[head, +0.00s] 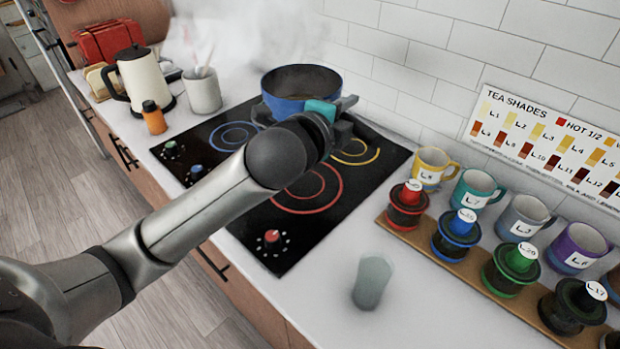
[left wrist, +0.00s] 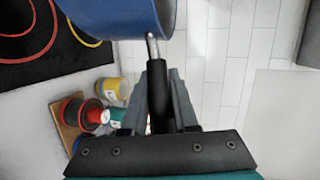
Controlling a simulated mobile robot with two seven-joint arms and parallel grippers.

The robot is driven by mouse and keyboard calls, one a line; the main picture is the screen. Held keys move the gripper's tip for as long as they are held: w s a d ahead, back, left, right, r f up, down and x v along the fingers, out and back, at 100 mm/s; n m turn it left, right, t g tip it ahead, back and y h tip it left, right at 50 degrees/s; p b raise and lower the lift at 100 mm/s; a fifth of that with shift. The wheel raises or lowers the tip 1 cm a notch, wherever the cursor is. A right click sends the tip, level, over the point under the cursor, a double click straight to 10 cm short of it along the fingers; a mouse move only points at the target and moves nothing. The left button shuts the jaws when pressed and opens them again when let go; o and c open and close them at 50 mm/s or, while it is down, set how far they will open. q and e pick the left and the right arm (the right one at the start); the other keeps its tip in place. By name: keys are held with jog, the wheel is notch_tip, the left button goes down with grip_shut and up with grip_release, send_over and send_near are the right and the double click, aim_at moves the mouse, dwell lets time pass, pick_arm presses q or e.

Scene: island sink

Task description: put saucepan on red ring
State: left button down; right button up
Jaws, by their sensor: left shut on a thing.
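The blue saucepan (head: 290,85) is at the back of the black cooktop (head: 230,190), behind the red ring. My left gripper (head: 338,112) is beside the pan's right side in the head view. In the left wrist view my left gripper (left wrist: 161,85) is shut around the pan's black handle (left wrist: 160,108), with the blue pan body (left wrist: 118,18) beyond it. I cannot tell whether the pan rests on the cooktop or is lifted. The red ring (head: 325,202) is bare, partly hidden by my left arm. My right gripper is out of view.
Blue rings (head: 233,124) and a yellow ring (head: 372,157) are also on the cooktop. A kettle (head: 143,78), orange bottle (head: 154,117) and white mug (head: 202,92) stand left. A glass (head: 372,282), labelled mugs (head: 434,166) and a wooden rack (head: 450,262) stand right. White vapour rises behind.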

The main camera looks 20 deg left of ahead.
pick_arm(q)
jog(key=shift+w+f+b, duration=0.1)
jog(key=shift+f+b, duration=2.75)
jog(key=shift+f, duration=7)
jog(key=c, duration=0.7)
grip_release()
jog(key=shift+d+f, duration=0.1)
jog(key=shift+f, duration=0.05)
jog(key=shift+r, duration=0.2)
jog(key=p+v, duration=0.1)
jog(key=v, duration=1.1)
